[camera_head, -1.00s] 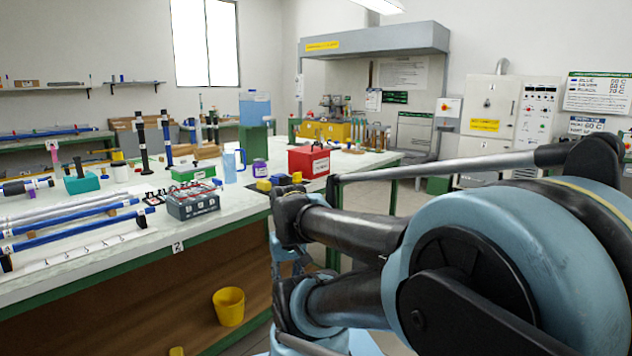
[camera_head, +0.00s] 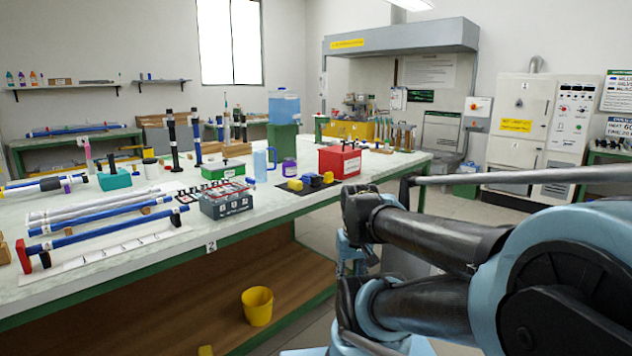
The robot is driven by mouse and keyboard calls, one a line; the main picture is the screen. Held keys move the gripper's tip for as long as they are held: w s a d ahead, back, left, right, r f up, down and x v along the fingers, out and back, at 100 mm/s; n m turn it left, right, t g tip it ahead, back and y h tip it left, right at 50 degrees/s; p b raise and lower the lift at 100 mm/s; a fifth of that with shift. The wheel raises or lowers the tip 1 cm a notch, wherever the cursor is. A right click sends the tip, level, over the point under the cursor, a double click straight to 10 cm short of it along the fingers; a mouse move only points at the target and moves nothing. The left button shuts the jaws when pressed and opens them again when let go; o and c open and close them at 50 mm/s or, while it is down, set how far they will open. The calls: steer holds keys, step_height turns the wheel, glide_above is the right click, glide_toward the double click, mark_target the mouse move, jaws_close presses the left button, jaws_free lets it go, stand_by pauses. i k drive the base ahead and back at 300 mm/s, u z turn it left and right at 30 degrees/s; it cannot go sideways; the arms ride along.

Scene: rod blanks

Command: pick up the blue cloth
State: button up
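I cannot make out a blue cloth for certain. A small dark blue item (camera_head: 313,180) lies between yellow items on a dark mat (camera_head: 283,189) near the bench's right end; it is too small to tell whether it is cloth. My arm's links fill the right side of the view, in front of the bench's right end. My gripper's fingers do not show.
The long bench (camera_head: 120,268) carries blue and white rods, a grey compartment box (camera_head: 226,200), a blue jug (camera_head: 262,164) and a red box (camera_head: 340,160). A yellow bucket (camera_head: 257,306) stands on the lower shelf. Floor shows between bench and cabinets.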

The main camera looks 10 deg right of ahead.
mark_target(306, 176)
steer(key=i, duration=0.95)
steer(key=u, duration=0.05)
